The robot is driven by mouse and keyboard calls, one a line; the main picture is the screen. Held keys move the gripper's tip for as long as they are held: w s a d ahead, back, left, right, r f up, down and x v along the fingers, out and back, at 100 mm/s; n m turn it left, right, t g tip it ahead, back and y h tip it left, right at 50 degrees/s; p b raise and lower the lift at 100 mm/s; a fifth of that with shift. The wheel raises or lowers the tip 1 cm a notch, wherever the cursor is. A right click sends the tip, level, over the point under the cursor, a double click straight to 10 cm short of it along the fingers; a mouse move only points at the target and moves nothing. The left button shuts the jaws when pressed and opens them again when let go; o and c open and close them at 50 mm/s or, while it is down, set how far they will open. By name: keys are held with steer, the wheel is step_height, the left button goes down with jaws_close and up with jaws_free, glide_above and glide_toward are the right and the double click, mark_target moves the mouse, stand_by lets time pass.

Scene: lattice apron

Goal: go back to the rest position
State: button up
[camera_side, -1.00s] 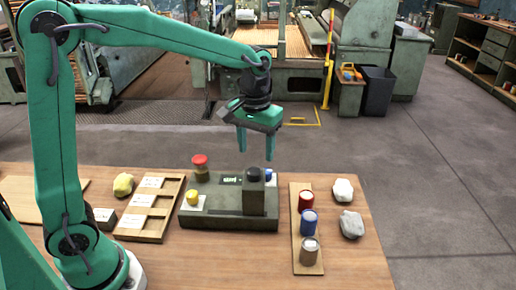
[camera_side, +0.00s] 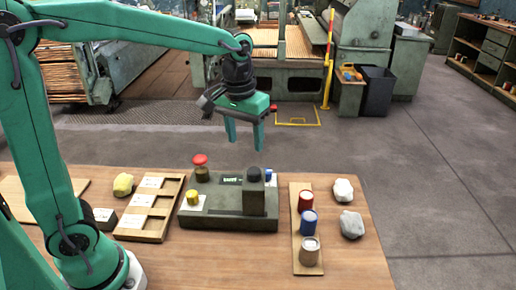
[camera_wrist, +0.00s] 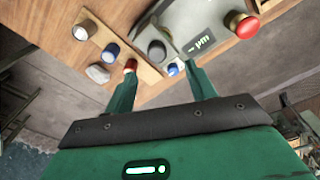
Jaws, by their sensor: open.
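My gripper (camera_side: 245,147) is open and empty, in the air above the back of the grey-green control box (camera_side: 232,222) in the side view. Its two green fingers point down, apart from the box. In the wrist view the open fingers of my gripper (camera_wrist: 160,72) reach toward the table, with nothing between them held. The box carries a red mushroom button (camera_side: 200,160), a yellow knob (camera_side: 192,198), a dark round knob (camera_side: 254,174) and a blue button (camera_side: 268,175). The red button also shows in the wrist view (camera_wrist: 241,24).
The space around my gripper is clear.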

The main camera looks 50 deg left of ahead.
steer(key=s+a+m+t, duration=0.1)
steer(key=s+a+t, duration=0.1)
steer(key=s, duration=0.5)
steer(key=s+a+m+t, duration=0.1)
steer(key=s+m+t, duration=0.1)
steer(key=s, duration=0.6)
steer(key=shift+s+a+r+t, duration=0.3)
steer(key=shift+a+r, duration=0.1)
